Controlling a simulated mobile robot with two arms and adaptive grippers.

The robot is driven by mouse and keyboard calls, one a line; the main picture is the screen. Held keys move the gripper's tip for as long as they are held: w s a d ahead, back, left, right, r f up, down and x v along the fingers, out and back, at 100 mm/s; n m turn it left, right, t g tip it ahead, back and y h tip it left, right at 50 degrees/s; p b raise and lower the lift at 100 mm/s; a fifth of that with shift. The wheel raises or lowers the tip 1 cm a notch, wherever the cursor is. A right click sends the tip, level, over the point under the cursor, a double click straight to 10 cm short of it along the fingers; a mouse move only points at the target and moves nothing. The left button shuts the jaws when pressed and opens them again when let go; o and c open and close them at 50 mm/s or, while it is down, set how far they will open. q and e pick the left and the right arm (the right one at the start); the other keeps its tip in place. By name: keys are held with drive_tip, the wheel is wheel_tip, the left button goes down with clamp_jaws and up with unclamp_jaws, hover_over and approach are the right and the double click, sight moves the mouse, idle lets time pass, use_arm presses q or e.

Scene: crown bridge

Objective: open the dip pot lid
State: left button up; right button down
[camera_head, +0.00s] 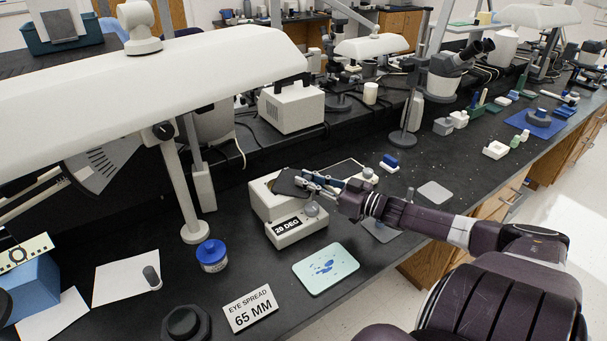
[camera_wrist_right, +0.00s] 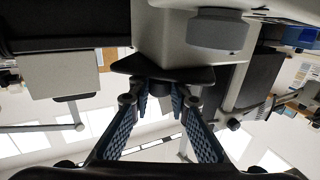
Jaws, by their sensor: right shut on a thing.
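The dip pot appears to be the cream box (camera_head: 262,207) with a "28 DEG" label and a round grey knob (camera_head: 311,210) on its front. Its dark flat lid (camera_head: 288,183) lies over the top and looks tilted. The right gripper (camera_head: 315,183) reaches in from the right at the lid's near right edge. In the wrist view, the right gripper (camera_wrist_right: 160,105) has its blue-padded fingers on a small dark grip (camera_wrist_right: 159,88) at the lid's edge (camera_wrist_right: 150,70). The grey knob is close by in that view. How far the lid is raised is hard to tell. My left gripper is not in view.
A blue-capped jar (camera_head: 212,256) and a pale green tray (camera_head: 326,268) stand in front of the box. An "EYE SPREAD 65 MM" sign (camera_head: 251,309) is nearer. A lamp post (camera_head: 178,190) rises at left; a white device (camera_head: 291,106) stands behind.

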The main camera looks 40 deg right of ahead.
idle(0.4)
drive_tip(key=c, duration=1.8)
unclamp_jaws()
drive_tip(key=v, duration=1.2)
drive_tip(key=shift+c, duration=0.5)
